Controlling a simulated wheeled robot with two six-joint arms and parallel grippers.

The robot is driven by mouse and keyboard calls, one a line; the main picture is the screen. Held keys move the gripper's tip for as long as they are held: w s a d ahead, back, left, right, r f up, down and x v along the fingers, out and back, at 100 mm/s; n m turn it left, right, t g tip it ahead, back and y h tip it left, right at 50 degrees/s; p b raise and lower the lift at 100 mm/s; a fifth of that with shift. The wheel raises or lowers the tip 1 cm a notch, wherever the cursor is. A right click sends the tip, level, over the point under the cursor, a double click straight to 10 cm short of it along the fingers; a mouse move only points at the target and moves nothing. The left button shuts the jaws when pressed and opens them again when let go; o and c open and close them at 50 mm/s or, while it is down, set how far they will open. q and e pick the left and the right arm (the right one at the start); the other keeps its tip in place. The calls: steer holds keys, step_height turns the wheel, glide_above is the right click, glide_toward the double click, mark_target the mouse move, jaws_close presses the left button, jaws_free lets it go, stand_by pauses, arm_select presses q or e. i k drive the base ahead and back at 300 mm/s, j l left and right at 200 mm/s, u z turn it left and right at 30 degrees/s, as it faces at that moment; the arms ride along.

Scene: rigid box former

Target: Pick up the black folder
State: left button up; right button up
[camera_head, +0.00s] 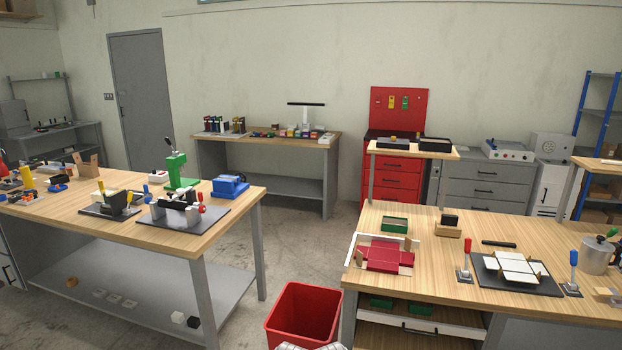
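A slim black bar (498,243), which looks like the black folder, lies flat on the right wooden workbench (440,285). It lies behind a dark board (551,286) holding a white cross-shaped blank (517,267). Nothing covers it. Neither of my grippers is in view, so no gripper shows near it.
A red-handled lever (465,262) and a blue-handled lever (573,272) flank the dark board. A red blank (385,256) lies to the left, and a metal pot (597,257) stands at right. A red bin (305,316) stands on the floor between the benches.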

mark_target(491, 242)
steer(key=i+l+z, duration=1.05)
steer(key=i, duration=0.25)
